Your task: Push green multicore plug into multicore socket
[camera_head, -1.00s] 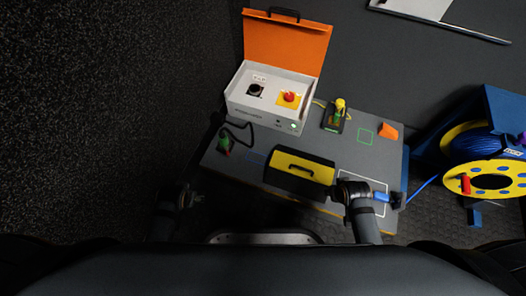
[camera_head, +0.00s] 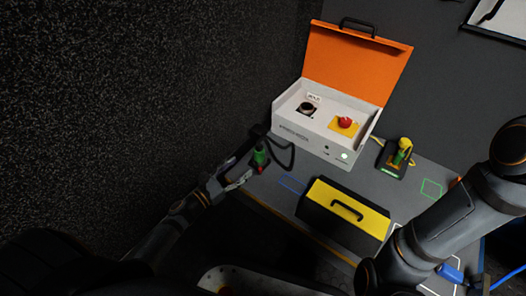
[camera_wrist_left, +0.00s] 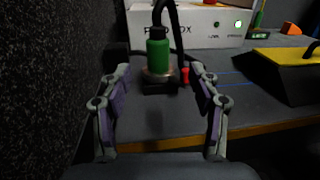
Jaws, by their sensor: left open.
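The green multicore plug (camera_head: 260,157) stands upright at the table's left end, with a black cable looping from its top. In the left wrist view the green plug (camera_wrist_left: 158,52) sits on a dark base, between and beyond the fingertips. My left gripper (camera_head: 238,173) is open and empty, with its fingers pointing at the plug. The multicore socket (camera_head: 306,109) is a dark round opening on the panel inside the white box (camera_head: 303,136). My right arm crosses the lower right of the head view; its gripper is outside the picture.
The box's orange lid (camera_head: 357,62) stands open. A red button (camera_head: 345,122) is beside the socket. A black and yellow case (camera_head: 349,206) stands on the table in front. A yellow-green device (camera_head: 403,152) stands right of the box. A dark wall rises close on the left.

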